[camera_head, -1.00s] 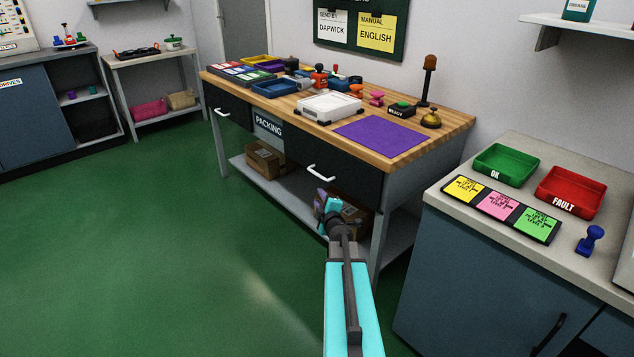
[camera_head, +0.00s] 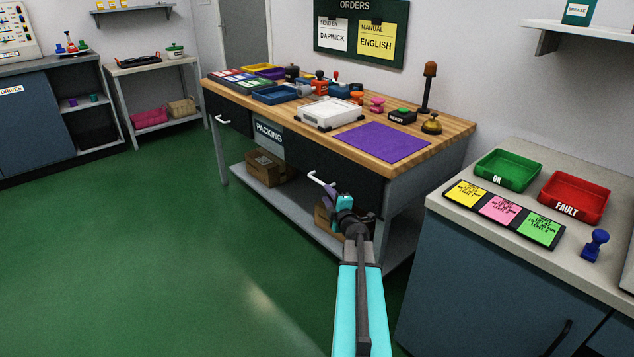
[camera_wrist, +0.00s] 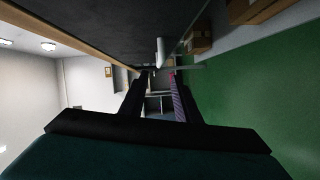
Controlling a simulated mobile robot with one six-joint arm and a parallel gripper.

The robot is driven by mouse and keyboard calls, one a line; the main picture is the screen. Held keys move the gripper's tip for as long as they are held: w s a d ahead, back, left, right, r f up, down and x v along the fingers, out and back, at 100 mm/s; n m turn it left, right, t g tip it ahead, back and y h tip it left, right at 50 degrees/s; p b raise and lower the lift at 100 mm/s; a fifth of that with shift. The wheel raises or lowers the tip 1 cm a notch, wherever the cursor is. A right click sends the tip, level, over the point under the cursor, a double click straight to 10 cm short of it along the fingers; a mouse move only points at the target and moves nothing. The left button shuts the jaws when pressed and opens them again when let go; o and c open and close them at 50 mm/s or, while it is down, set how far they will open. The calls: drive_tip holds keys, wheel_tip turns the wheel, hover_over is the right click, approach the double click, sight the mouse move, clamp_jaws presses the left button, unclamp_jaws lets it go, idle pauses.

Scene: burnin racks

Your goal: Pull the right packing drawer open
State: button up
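The right packing drawer (camera_head: 345,172) is a dark front under the right half of the wooden bench top, and it looks shut. Its white bar handle (camera_head: 321,184) is partly covered on the right by my gripper (camera_head: 340,198). In the wrist view the dark drawer front (camera_wrist: 110,30) fills the top, and the pale handle (camera_wrist: 160,50) reaches down near the fingertips of my gripper (camera_wrist: 158,76). The two dark fingers are apart with nothing visibly held between them. Whether they touch the handle cannot be told.
A side counter (camera_head: 480,220) stands close on the right. Green floor (camera_head: 150,240) is clear on the left.

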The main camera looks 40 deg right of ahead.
sight(319, 182)
drive_tip(key=shift+b+x, duration=0.75)
drive_tip(key=shift+x, duration=5.6)
drive_tip(key=shift+r, duration=0.1)
clamp_jaws()
